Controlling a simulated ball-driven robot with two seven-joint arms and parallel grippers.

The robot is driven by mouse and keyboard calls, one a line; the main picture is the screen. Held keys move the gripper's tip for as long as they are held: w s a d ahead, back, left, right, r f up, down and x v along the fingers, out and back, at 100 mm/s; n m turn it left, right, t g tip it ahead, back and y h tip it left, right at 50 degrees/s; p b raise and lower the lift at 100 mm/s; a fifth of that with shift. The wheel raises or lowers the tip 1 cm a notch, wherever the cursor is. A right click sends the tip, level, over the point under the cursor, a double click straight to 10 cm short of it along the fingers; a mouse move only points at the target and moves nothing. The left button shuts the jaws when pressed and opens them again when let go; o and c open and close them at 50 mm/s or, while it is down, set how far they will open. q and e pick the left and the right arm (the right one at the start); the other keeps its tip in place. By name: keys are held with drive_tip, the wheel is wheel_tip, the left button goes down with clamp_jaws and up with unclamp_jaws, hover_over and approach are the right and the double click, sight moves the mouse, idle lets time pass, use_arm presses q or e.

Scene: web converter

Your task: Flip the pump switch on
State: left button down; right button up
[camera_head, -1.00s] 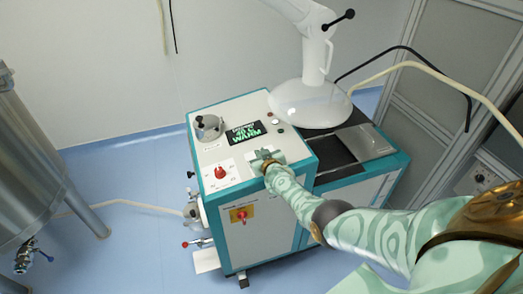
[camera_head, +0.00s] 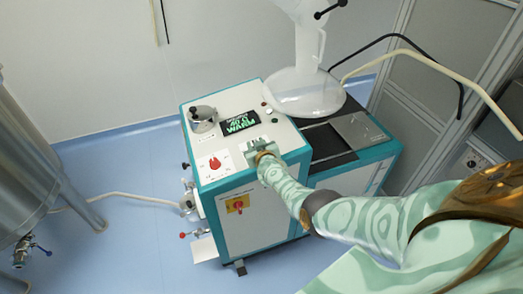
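The machine's sloped white top panel (camera_head: 228,178) carries a red rotary knob (camera_head: 215,163) on a white labelled plate. A second red knob on a yellow plate (camera_head: 238,204) is on the front face. I cannot read which control is the pump switch. My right gripper (camera_head: 256,148) is over the panel's right part, to the right of the red rotary knob and apart from it. Its fingers are small and partly hidden by the wrist, and they cover the panel beneath. My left gripper is out of view.
A lit display (camera_head: 240,123) reads WARM. A metal-lidded pot (camera_head: 203,119) is at the panel's left, and a white domed part (camera_head: 304,94) stands behind on the right. A steel tank (camera_head: 35,165) is at far left.

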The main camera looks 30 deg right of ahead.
drive_tip(key=p+v, duration=0.4)
drive_tip(key=v, duration=0.1)
drive_tip(key=p+v, duration=0.2)
drive_tip(key=v, duration=0.1)
drive_tip(key=shift+s+r, duration=0.1)
drive_tip(key=shift+r, duration=0.35)
drive_tip(key=p+v, duration=0.2)
drive_tip(key=v, duration=0.5)
drive_tip(key=shift+s+f, duration=0.2)
drive_tip(key=shift+f, duration=0.05)
drive_tip(key=shift+a, duration=0.1)
drive_tip(key=s+a+f+n+g+y+b, duration=0.1)
drive_tip(key=s+a+f+g+b, duration=0.15)
drive_tip(key=s+f, duration=0.5)
drive_tip(key=s+a+f+g+y+b, duration=0.2)
drive_tip(key=s+a+f, duration=0.2)
drive_tip(key=f, duration=0.6)
drive_tip(key=s+a+f+n+g+y+b, duration=0.1)
drive_tip(key=s+a+f+g+b, duration=0.15)
drive_tip(key=s+f, duration=0.4)
drive_tip(key=s+f+n+g+b, duration=0.1)
drive_tip(key=s+f+g+b, duration=0.2)
drive_tip(key=s+f, duration=0.6)
drive_tip(key=s+f+n+g+b, duration=0.2)
drive_tip(key=s+f+b, duration=0.4)
drive_tip(key=s, duration=1.3)
wheel_tip(320, 180, down, 5)
drive_tip(key=shift+d+r+g, duration=0.2)
drive_tip(key=shift+g, duration=0.3)
